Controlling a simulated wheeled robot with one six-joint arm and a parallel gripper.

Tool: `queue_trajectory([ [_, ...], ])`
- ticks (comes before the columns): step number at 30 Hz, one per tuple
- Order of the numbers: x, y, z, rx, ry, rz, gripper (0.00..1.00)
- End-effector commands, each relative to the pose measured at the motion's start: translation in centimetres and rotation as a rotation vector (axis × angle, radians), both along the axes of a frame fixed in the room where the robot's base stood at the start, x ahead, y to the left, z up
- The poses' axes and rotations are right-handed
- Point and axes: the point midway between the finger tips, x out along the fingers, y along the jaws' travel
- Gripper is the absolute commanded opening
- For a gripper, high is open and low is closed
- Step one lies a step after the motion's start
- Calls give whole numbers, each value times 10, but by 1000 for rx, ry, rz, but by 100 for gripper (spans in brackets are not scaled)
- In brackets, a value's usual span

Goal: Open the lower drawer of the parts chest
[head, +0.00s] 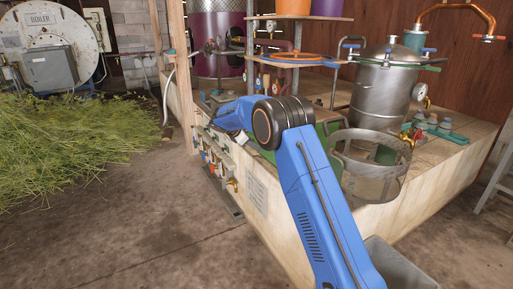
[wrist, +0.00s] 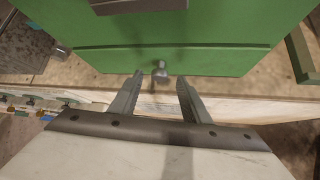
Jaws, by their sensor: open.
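The green parts chest fills the top of the wrist view, with an upper drawer front (wrist: 200,22) and a lower drawer front (wrist: 215,60) below a thin seam. The lower drawer looks shut. A small metal knob (wrist: 161,74) stands out from the middle of the lower front. My gripper (wrist: 161,79) is open, its two fingers pointing at the chest, one on each side of the knob in the picture. I cannot tell whether either finger touches it. In the head view my blue arm covers most of the chest and hides the gripper's fingers.
The chest stands on a wooden bench (wrist: 100,84). A grey block (wrist: 24,48) lies left of it and a green-edged object (wrist: 302,55) right.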

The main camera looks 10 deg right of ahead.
Motion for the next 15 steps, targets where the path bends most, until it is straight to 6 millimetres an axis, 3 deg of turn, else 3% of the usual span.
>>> queue_trajectory([
  [6,10,-16,-19,1,1,0,43],
  [15,14,-22,-25,0,0,0,43],
])
